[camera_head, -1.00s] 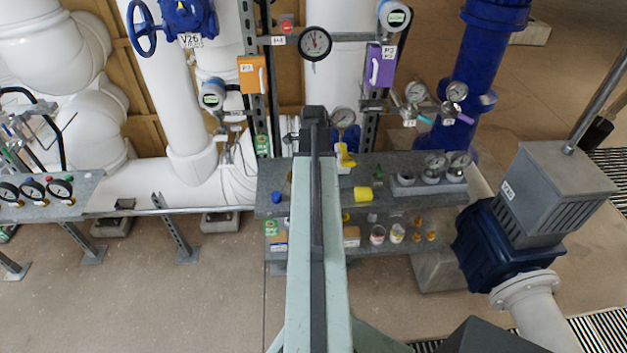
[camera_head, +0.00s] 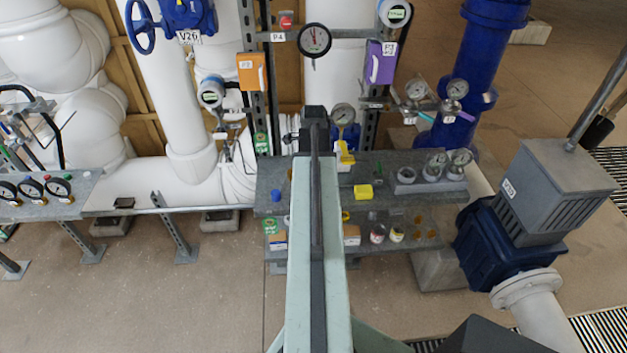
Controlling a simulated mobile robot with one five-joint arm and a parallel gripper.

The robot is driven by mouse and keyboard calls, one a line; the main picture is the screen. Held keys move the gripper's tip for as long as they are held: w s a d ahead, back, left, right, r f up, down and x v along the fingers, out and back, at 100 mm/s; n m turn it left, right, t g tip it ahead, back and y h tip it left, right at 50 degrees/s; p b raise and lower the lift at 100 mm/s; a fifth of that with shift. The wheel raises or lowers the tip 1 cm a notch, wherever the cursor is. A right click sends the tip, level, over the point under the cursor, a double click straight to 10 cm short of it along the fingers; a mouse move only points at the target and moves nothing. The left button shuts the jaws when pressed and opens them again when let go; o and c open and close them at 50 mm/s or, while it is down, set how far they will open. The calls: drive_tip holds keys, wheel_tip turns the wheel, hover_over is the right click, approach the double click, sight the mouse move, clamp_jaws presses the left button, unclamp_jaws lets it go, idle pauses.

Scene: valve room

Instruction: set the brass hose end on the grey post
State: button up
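My arm (camera_head: 316,240) runs up the middle of the picture. Its far end (camera_head: 315,115) is in front of the grey shelf unit, and my gripper is hidden behind it, so I cannot see its fingers or whether it holds anything. Small brass-coloured pieces (camera_head: 418,233) stand on the right part of the lower shelf (camera_head: 445,222); they are too small to tell which, if any, is the hose end. I cannot make out the grey post with certainty; my arm covers the middle of the shelves.
Jars (camera_head: 377,234) stand below. A blue pump (camera_head: 490,245) with a grey motor box (camera_head: 555,190) is at the right. Floor at front left is clear.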

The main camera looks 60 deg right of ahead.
drive_tip(key=shift+f, duration=0.1)
drive_tip(key=shift+f+b, duration=0.4)
drive_tip(key=shift+b, duration=0.1)
idle(0.3)
drive_tip(key=o, duration=1.2)
drive_tip(key=shift+r, duration=0.1)
wheel_tip(320, 180, up, 8)
drive_tip(key=p, duration=0.8)
